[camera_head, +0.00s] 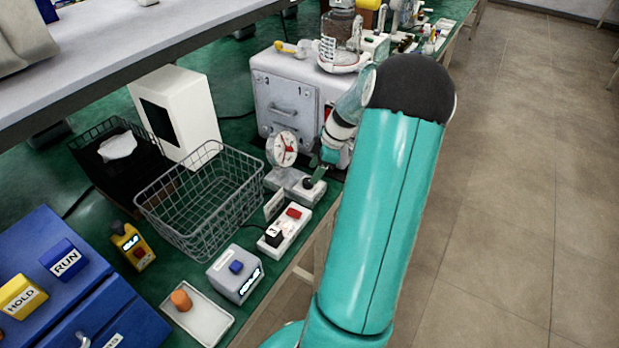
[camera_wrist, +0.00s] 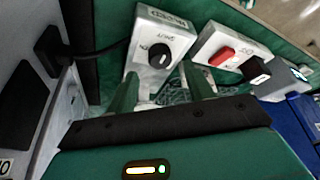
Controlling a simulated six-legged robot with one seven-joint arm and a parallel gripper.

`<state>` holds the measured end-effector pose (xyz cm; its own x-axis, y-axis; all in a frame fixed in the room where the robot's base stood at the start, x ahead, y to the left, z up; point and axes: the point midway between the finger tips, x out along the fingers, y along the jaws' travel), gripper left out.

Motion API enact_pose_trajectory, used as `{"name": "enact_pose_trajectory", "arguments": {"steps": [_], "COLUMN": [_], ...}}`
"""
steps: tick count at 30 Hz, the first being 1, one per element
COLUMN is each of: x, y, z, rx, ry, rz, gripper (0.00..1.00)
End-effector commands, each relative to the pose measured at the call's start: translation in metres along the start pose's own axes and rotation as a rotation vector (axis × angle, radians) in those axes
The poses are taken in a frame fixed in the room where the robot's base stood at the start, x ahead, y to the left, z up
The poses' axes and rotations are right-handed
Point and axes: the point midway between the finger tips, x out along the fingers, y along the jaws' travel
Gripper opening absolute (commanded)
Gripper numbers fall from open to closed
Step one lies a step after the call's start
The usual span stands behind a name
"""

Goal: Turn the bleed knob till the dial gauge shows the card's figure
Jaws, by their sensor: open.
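The dial gauge (camera_head: 283,148) has a white face with red markings and stands upright at the back of a small grey box (camera_head: 291,180). I cannot read its figure. The bleed knob (camera_head: 308,183), dark and round, sits on this box. In the wrist view the black knob (camera_wrist: 160,55) faces me, just beyond the fingertips. A small upright card (camera_head: 274,205) stands by the box's near end; its figure is too small to read. My gripper (camera_wrist: 159,73) is open, with one green finger toward each side of the knob. It also shows beside the box in the head view (camera_head: 320,172).
A switch box (camera_head: 285,228) with a red rocker stands close by on the near side. A wire basket (camera_head: 200,200) is to the left. A grey cabinet (camera_head: 290,95) stands behind the gauge. The bench's front edge runs close to the box, with open floor to the right.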

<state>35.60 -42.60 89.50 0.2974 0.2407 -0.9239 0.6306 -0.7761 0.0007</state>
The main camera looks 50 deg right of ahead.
Motion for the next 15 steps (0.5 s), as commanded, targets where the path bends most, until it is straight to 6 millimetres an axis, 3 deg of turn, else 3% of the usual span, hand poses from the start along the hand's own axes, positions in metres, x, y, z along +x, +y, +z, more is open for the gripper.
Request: {"name": "enact_pose_trajectory", "arguments": {"steps": [6, 15], "x": [0.033, 0.042], "y": [-0.001, -0.002], "z": [-0.002, -0.003], "rx": [-0.001, 0.000], "ry": [0.000, -0.001], "rz": [-0.002, 0.000], "gripper": [0.52, 0.52]}}
